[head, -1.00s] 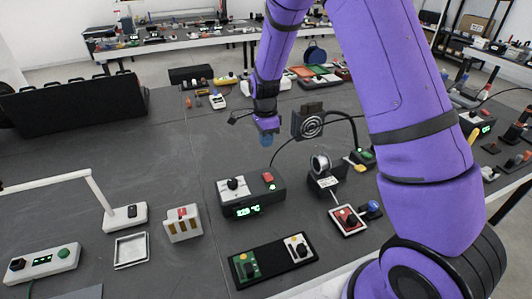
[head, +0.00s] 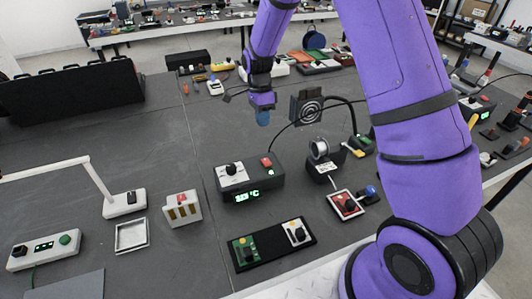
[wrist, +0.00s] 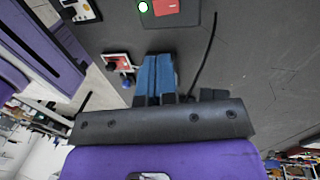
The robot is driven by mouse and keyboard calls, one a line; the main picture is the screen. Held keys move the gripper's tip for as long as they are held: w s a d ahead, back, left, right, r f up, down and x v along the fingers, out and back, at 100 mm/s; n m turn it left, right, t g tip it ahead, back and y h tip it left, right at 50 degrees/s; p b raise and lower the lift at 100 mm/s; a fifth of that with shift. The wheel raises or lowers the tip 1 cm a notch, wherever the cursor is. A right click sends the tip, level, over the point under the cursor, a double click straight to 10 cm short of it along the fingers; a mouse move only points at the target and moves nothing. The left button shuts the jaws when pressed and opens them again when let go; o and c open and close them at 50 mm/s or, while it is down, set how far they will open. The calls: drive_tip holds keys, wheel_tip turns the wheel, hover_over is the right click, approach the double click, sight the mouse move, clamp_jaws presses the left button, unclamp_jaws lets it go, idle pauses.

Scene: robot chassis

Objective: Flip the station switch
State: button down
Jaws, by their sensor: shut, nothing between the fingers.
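The station is a dark grey box (head: 250,185) with a green lit display, a black knob on a white plate (head: 231,170) and a red switch (head: 266,162) on its top right. The red switch is partly cut off at the top edge of the wrist view (wrist: 166,6), beside a bright green light (wrist: 143,7). My gripper (head: 262,118) has blue fingers pressed together, which also show in the wrist view (wrist: 158,78). It is empty, above and beyond the station in the head view, and apart from the switch. The switch's exact tilt is too small to tell.
Right of the station stand a spool holder (head: 322,158) and a small red-topped box (head: 346,204). A black fan-like unit (head: 307,106) with a cable is close to my gripper.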

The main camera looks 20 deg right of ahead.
sight(267, 163)
drive_tip(key=shift+f, duration=0.1)
drive_tip(key=x, duration=1.4)
